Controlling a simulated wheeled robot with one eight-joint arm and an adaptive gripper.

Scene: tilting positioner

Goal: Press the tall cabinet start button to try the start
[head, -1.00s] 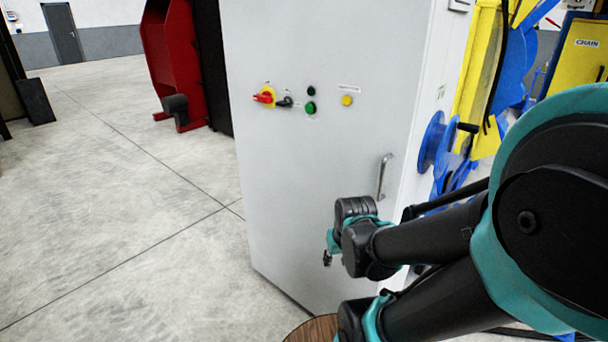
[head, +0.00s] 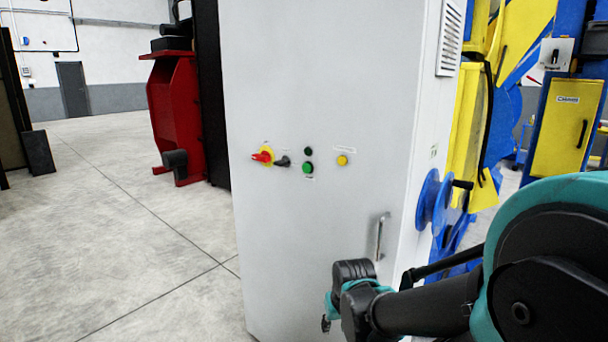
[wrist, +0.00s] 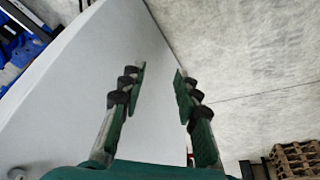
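The tall light-grey cabinet (head: 330,80) stands in front of me in the head view. Its door carries a green button (head: 307,168) with a dark round button or lamp (head: 308,151) just above it. A red and yellow rotary switch (head: 263,156) is to their left and a yellow button (head: 342,160) to their right. The labels are too small to read. My gripper (head: 326,322) is low in front of the door, below and apart from the controls. In the wrist view my gripper (wrist: 160,78) has its two fingers apart with nothing between them. The cabinet panel (wrist: 70,80) fills the left there.
A door handle (head: 380,236) sticks out above and right of my gripper. Blue and yellow machinery (head: 475,130) stands right of the cabinet, a red machine (head: 180,120) behind it to the left. The floor (head: 130,230) at the left is clear. Pallets (wrist: 298,158) show in the wrist view.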

